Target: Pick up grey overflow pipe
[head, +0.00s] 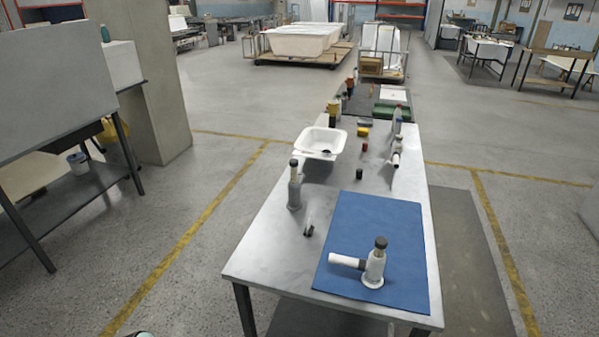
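Three pipe-like fittings are on the long grey table (262,250). A grey upright fitting with a dark cap (295,190) stands on bare metal left of the blue mat. A pale grey fitting with a dark cap and a white side tube (374,268) stands on the blue mat (370,222), its tube pointing left. A similar pale fitting (396,155) is farther back near the right edge. I cannot tell for certain which is the overflow pipe. Neither of my grippers can be made out in view.
A small dark and clear item (308,229) lies left of the mat. A white basin (320,143) and several small coloured containers are farther back. A grey pillar (149,80) and a bench stand at left.

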